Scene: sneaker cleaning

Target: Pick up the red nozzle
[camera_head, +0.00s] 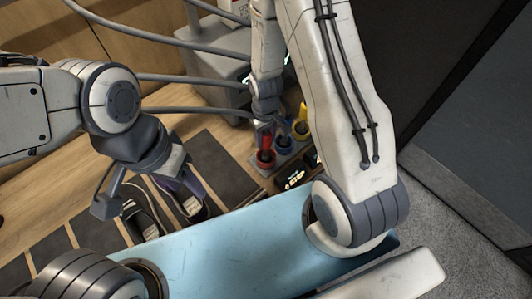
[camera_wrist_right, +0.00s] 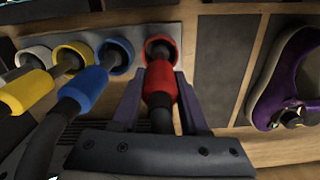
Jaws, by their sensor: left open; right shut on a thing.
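The red nozzle (camera_wrist_right: 160,82) is between the two fingers of my right gripper (camera_wrist_right: 160,108) in the right wrist view, and the gripper is shut on it. Its front end lies at the red ring holder (camera_wrist_right: 172,43); whether it is still inside the ring I cannot tell. In the head view the red nozzle (camera_head: 264,138) stands at the holder row below my right arm. My left gripper (camera_head: 142,188) is open and empty above a pair of dark sneakers (camera_head: 146,222).
A blue nozzle (camera_wrist_right: 84,88) and a yellow nozzle (camera_wrist_right: 27,92) sit beside the red one, with hoses attached. A grey machine (camera_head: 205,75) with hoses stands at the back. A purple sneaker (camera_wrist_right: 278,85) lies to the right in the wrist view.

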